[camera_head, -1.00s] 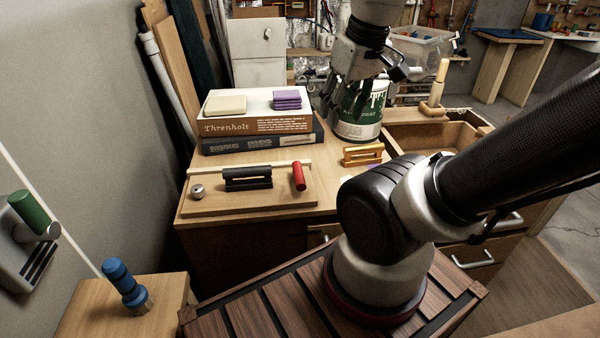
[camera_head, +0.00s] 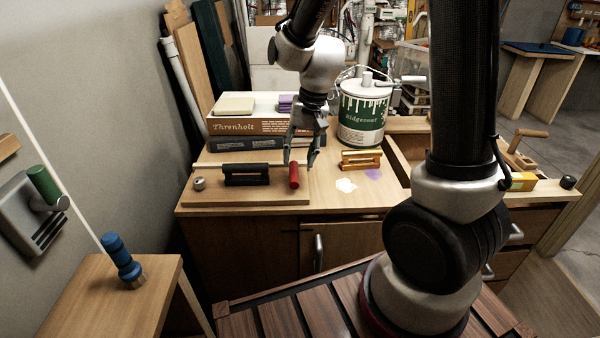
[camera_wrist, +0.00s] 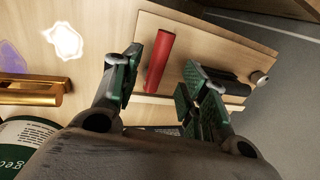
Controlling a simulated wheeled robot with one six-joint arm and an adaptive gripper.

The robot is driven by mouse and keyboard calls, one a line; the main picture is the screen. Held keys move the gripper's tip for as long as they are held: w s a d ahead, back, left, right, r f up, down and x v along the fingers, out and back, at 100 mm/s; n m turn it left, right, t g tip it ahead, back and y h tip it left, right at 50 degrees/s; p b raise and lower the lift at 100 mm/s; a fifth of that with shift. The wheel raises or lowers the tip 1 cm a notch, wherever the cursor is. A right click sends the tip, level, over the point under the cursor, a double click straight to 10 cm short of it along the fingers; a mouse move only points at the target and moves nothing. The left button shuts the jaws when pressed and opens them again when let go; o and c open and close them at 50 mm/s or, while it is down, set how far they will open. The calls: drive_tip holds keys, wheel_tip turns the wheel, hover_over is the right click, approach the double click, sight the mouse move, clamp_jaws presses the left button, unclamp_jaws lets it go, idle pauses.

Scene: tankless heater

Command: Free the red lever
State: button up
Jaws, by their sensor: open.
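The red lever (camera_head: 294,176) is a short red cylinder at the right end of a wooden board (camera_head: 215,200) on the workbench. In the wrist view the red lever (camera_wrist: 158,62) shows between the two fingers, nearer the left one. My gripper (camera_head: 299,164) is open and above the board, its fingertips close to the lever; I cannot tell whether they touch it. In the wrist view my gripper (camera_wrist: 158,75) has its green-padded fingers spread apart. A black handle (camera_head: 246,174) lies on the board left of the lever, partly hidden by a finger in the wrist view.
A metal knob (camera_head: 199,183) sits at the board's left end. Books (camera_head: 240,126) and a paint can (camera_head: 362,115) stand behind. A golden handle (camera_head: 361,159) lies to the right, near white and purple spots. A blue-handled thing (camera_head: 121,258) stands at front left.

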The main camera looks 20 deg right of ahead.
sight(295, 173)
drive_tip(key=f, duration=0.4)
drive_tip(key=a+f, duration=0.1)
drive_tip(key=f, duration=0.1)
drive_tip(key=shift+w, duration=0.15)
drive_tip(key=shift+a, duration=0.1)
clamp_jaws()
